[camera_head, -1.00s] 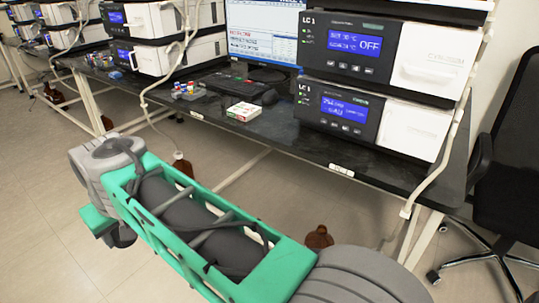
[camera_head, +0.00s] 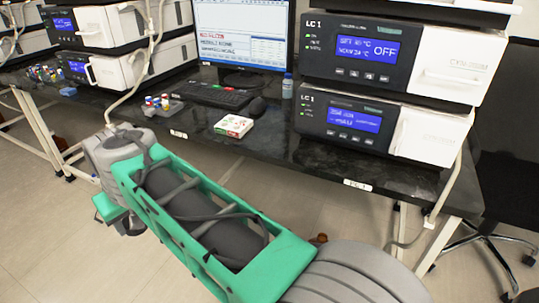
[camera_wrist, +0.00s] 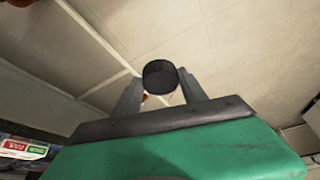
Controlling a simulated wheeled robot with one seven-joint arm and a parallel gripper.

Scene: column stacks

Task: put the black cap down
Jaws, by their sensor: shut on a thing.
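The black cap (camera_wrist: 160,76) is a short dark cylinder in the wrist view. My gripper (camera_wrist: 160,84) is shut on it, with one finger on each side. Behind the cap the wrist view shows pale floor and a table-frame bar. In the head view my green and grey arm reaches forward and left, and the gripper and the cap are not visible there.
A black bench (camera_head: 290,165) carries LC modules (camera_head: 380,125), a monitor (camera_head: 240,35), a keyboard (camera_head: 213,96), a small red and white box (camera_head: 233,125), a vial rack (camera_head: 163,106) and a small bottle (camera_head: 287,86). Bare bench top shows around the box. A chair base (camera_head: 495,240) stands right.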

